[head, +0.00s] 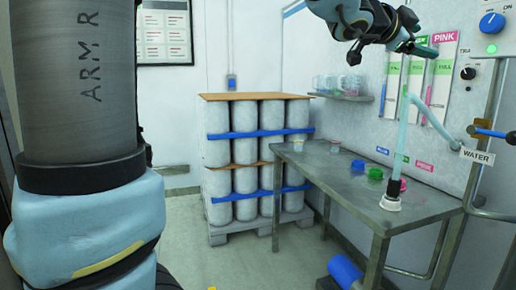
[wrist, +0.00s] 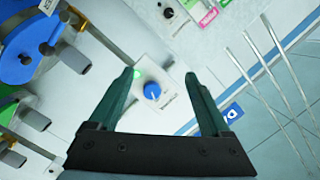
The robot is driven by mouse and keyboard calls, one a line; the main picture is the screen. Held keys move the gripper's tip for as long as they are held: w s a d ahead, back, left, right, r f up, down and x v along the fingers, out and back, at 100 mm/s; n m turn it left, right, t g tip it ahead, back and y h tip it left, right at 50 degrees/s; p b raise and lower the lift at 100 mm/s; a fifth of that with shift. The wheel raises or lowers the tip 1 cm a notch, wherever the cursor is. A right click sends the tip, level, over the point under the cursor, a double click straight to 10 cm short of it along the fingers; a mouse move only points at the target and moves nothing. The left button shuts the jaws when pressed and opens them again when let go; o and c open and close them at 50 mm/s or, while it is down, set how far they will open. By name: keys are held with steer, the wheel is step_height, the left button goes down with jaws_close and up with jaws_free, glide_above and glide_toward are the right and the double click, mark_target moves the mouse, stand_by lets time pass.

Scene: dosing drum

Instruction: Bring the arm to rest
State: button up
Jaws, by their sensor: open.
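My gripper (head: 424,50) is raised at the upper right of the head view, above the metal table and in front of the wall with the coloured charts. In the wrist view my gripper (wrist: 160,78) is open, its two dark green fingers apart with nothing between them. A blue knob on a white control box (wrist: 152,91) shows beyond the gap between the fingers. The knob also appears at the top right of the head view (head: 492,22). I cannot tell how far the fingers are from it.
A metal table (head: 355,195) holds small coloured cups and a clear upright tube (head: 403,140). Stacked white drums (head: 245,180) on a pallet stand behind. A wall shelf (head: 340,96) carries clear containers. A water pipe with a blue handle (head: 490,133) is at right. Floor before the pallet is clear.

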steer(key=w+a+f+n+t+y, duration=0.3)
steer(key=w+a+f+n+y, duration=0.35)
steer(key=w+a+f, duration=0.5)
steer(key=a+f+n+y, duration=0.5)
steer(key=a+f+n, duration=0.1)
steer(key=a+f, duration=0.75)
steer(key=s+a+f+n+g+y, duration=0.4)
steer(key=s+a+f+n+g, duration=0.4)
steer(key=s+a+f, duration=0.8)
steer(key=a+f+n, duration=0.1)
steer(key=a, duration=0.2)
steer(key=shift+n, duration=0.35)
